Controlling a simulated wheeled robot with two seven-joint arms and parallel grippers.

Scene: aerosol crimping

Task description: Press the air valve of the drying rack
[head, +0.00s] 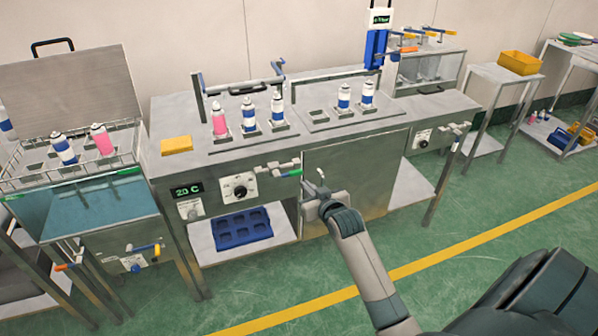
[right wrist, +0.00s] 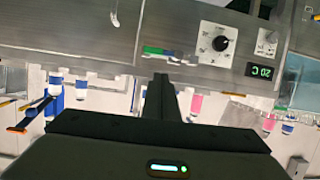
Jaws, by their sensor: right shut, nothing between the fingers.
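A valve with a green handle (head: 290,172) sits on the front panel of the middle bench, right of a black dial (head: 240,190). In the right wrist view, the picture is upside down and the green handle (right wrist: 153,50) lies just beyond my fingers. My right gripper (head: 319,180) is shut and empty, just right of and below the green handle. It looks close, but I cannot tell whether it touches. The shut fingers also show in the wrist view (right wrist: 160,84). Which valve belongs to the drying rack is not labelled. My left gripper is not in view.
A "20 C" display (head: 187,190) sits left of the dial. Spray cans (head: 249,114) stand in holders on the bench (head: 170,110). A water tank (head: 90,210) with cans stands left. A blue tray (head: 241,228) lies on the lower shelf. The green floor in front is free.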

